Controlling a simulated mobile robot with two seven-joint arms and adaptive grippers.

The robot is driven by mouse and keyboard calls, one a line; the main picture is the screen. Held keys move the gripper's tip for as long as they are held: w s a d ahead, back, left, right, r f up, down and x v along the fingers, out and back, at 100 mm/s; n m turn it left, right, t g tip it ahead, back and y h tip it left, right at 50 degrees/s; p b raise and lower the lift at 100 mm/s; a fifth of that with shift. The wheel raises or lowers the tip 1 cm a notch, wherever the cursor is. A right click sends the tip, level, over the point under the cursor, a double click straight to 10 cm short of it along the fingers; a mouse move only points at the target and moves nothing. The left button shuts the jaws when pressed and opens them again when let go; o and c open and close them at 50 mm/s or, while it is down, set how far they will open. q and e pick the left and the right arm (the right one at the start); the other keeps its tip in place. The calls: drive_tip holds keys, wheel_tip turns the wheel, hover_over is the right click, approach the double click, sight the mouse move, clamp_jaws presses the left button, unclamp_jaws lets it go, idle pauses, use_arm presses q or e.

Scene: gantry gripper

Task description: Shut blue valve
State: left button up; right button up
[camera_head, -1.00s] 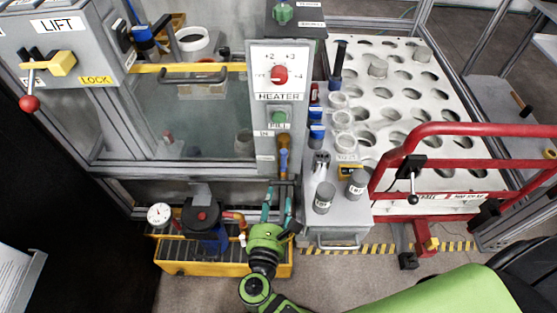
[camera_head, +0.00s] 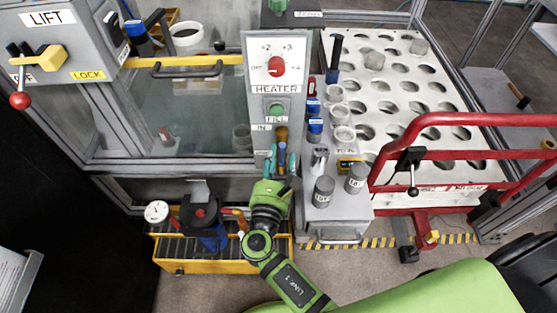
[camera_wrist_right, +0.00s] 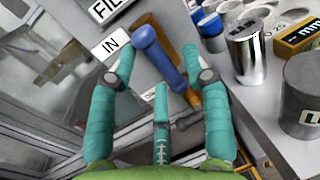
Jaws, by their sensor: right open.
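The blue valve handle (camera_head: 282,150) is on the panel below the IN label, under a brass-coloured part (camera_head: 282,132). In the right wrist view the blue handle (camera_wrist_right: 158,55) is a tilted bar with rounded ends, and the brass-coloured part (camera_wrist_right: 191,70) is beside it. My right gripper (camera_head: 281,163) has teal fingers and is open at the valve. In the right wrist view the blue handle lies between the fingertips of the right gripper (camera_wrist_right: 158,62); I cannot tell whether they touch it. My left gripper is not in view.
A grey side bench with metal weights (camera_head: 324,188) and blue-capped jars (camera_head: 315,125) is close on the right. A red rail (camera_head: 460,152) is farther right. A yellow tray with a pump (camera_head: 207,212) is below left. The glass front (camera_head: 185,115) is left of the panel.

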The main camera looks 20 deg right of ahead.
clamp_jaws()
drive_tip(key=shift+m, duration=0.4)
drive_tip(key=m, duration=0.3)
drive_tip(key=shift+r+m+g+y+p, duration=0.25)
drive_tip(key=shift+m+g+y+p, duration=0.05)
drive_tip(key=shift+p, duration=0.05)
drive_tip(key=m+y, duration=0.1)
drive_tip(key=m, duration=0.3)
drive_tip(key=shift+s+d+r, duration=0.1)
drive_tip(key=shift+d, duration=0.05)
drive_tip(key=m+y, duration=0.1)
drive_tip(key=m, duration=0.2)
drive_tip(key=shift+d+m, duration=0.15)
drive_tip(key=shift+m, duration=0.25)
drive_tip(key=m+y+b, duration=0.1)
drive_tip(key=m, duration=0.2)
drive_tip(key=shift+d+r, duration=0.1)
drive_tip(key=shift+d, duration=0.05)
drive_tip(key=shift+m, duration=0.4)
unclamp_jaws()
